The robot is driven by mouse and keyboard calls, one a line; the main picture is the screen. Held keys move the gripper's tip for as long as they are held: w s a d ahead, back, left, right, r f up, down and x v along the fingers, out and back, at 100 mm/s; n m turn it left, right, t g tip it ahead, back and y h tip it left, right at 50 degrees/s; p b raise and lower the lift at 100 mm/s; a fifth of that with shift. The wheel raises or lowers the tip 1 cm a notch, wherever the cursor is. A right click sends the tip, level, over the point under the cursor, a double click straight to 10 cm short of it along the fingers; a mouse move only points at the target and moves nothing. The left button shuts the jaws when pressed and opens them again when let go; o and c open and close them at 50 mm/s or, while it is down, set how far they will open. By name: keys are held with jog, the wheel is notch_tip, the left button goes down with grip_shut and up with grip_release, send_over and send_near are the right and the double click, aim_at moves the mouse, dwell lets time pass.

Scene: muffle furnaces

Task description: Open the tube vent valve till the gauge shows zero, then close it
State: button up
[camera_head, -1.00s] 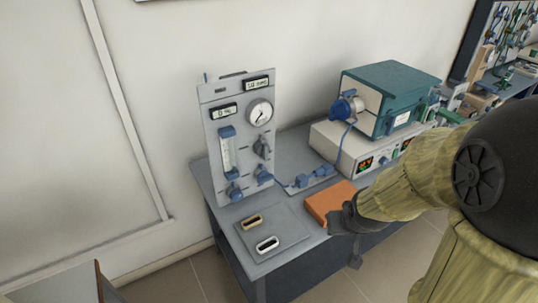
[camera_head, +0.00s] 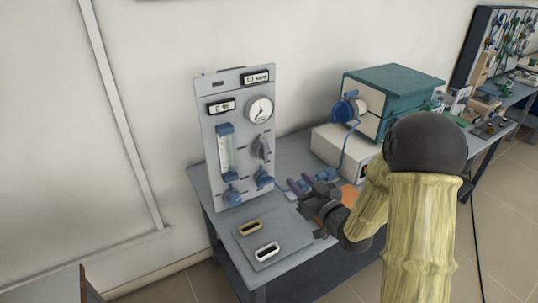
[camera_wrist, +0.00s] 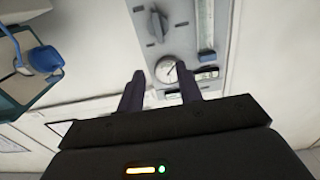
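The grey gas panel (camera_head: 238,150) stands upright at the back left of the bench. Its round white gauge (camera_head: 260,110) has a dark needle too small to read surely; the gauge also shows in the wrist view (camera_wrist: 167,69). Below it are a dark grey knob (camera_head: 261,148) and a blue valve (camera_head: 263,178). Another blue knob (camera_head: 232,196) sits under the flow tube (camera_head: 226,152). I cannot tell which is the tube vent valve. My gripper (camera_head: 306,184) is right of the panel, above the bench. Its fingers are apart and empty in the wrist view (camera_wrist: 160,85).
A teal furnace (camera_head: 395,95) with a blue-capped tube end (camera_head: 347,108) stands on a white unit at right. A blue hose runs down from it to the bench. An orange block (camera_head: 350,194) is partly hidden by my arm. A grey plate (camera_head: 264,238) with two slotted pieces lies in front.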

aim_at(266, 149)
jog(key=p+x, duration=0.3)
jog(key=x, duration=1.3)
jog(key=shift+w+a, duration=0.15)
jog(key=shift+w, duration=0.15)
jog(key=shift+w+a, duration=0.25)
grip_shut()
